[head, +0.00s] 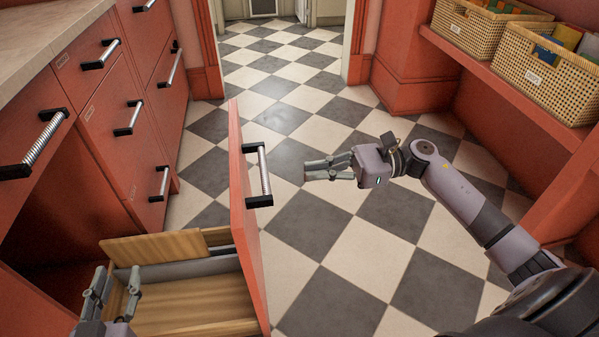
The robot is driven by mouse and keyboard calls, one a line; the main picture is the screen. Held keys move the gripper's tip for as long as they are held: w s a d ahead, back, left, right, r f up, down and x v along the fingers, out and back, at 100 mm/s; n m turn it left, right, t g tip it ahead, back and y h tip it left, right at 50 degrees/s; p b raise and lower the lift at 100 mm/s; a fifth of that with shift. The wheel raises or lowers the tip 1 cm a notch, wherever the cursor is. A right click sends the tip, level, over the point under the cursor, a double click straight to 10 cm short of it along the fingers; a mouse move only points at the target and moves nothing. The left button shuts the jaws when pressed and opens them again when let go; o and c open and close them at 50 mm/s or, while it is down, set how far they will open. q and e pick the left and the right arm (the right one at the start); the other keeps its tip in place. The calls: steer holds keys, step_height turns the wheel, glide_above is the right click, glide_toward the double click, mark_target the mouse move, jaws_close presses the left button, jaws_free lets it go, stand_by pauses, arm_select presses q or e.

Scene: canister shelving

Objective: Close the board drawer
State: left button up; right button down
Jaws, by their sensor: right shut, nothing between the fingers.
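The board drawer (238,190) is pulled far out of the red cabinet on the left. Its tall red front shows nearly edge-on, with a black and silver handle (264,172) on its outer side. Wooden boards (160,246) and a grey divider show inside it. My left gripper (116,285) is at the lower left, over the cabinet side of the drawer. Its fingers are apart with nothing seen between them; whether it touches the drawer is unclear. My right gripper (308,169) is shut and empty, to the right of the drawer front and apart from the handle.
Other red drawers (113,120) with handles line the left, under a pale countertop (45,35). A red shelf (490,80) with wicker baskets (541,82) stands on the right. The checkered floor (330,235) between is clear up to the doorway.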

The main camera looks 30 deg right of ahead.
glide_toward(242, 182)
steer(key=x, duration=0.3)
steer(key=f+x, duration=0.1)
steer(key=x, duration=0.1)
steer(key=shift+w+a, duration=0.2)
steer(key=shift+w, duration=0.25)
arm_select(q)
steer(key=shift+w+d+r+t, duration=0.15)
steer(key=shift+r+t, duration=0.35)
steer(key=shift+r, duration=0.3)
arm_select(e)
steer(key=shift+x, duration=0.8)
steer(key=shift+a, duration=0.1)
